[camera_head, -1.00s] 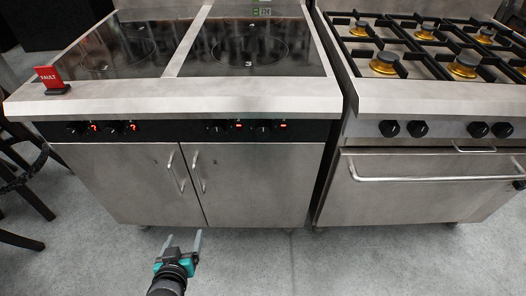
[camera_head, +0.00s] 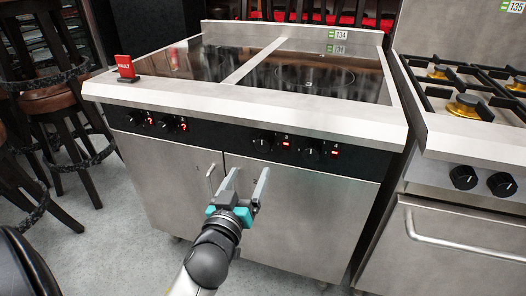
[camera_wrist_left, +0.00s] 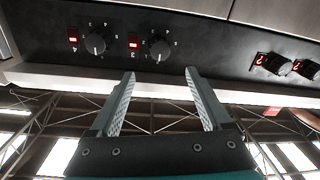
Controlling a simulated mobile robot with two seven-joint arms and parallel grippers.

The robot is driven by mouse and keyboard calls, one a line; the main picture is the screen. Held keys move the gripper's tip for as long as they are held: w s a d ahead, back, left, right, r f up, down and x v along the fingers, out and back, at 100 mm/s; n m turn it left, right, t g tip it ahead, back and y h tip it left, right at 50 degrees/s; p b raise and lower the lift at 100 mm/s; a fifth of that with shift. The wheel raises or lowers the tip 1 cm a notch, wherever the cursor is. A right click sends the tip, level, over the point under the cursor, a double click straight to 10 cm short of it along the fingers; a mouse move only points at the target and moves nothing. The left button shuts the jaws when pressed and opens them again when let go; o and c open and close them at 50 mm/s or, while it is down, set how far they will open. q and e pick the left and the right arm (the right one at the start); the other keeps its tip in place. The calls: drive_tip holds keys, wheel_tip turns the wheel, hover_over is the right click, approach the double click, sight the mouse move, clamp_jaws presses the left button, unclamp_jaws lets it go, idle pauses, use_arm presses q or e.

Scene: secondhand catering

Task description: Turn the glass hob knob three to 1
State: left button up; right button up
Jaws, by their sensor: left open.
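The glass hob (camera_head: 300,82) has a black front panel with knobs and red displays. Knob three (camera_head: 262,141) is a round black knob left of the display marked 3. It also shows in the left wrist view (camera_wrist_left: 159,48), where the picture is upside down, just beyond the fingertips. A white pointer mark shows on it; its exact setting is too small to read. My left gripper (camera_head: 246,177) is open and empty, below the panel in front of the cabinet doors. In the left wrist view its fingers (camera_wrist_left: 160,78) point at knob three, apart from it. My right gripper is out of view.
Knob four (camera_head: 312,151) is close to the right of knob three. Two more knobs with question-mark displays (camera_head: 150,121) are at the left. A red fault sign (camera_head: 125,67) stands on the hob's left corner. A gas range (camera_head: 465,150) stands right; stools (camera_head: 60,100) stand left.

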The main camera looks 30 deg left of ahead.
sight(262, 146)
use_arm(q)
drive_tip(key=b+x, duration=0.2)
drive_tip(key=x, duration=0.8)
drive_tip(key=shift+w+a+b, duration=0.15)
drive_tip(key=shift+w+b, duration=0.2)
drive_tip(key=shift+w, duration=0.25)
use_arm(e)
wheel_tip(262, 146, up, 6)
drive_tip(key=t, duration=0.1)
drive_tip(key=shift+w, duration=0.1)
use_arm(q)
clamp_jaws()
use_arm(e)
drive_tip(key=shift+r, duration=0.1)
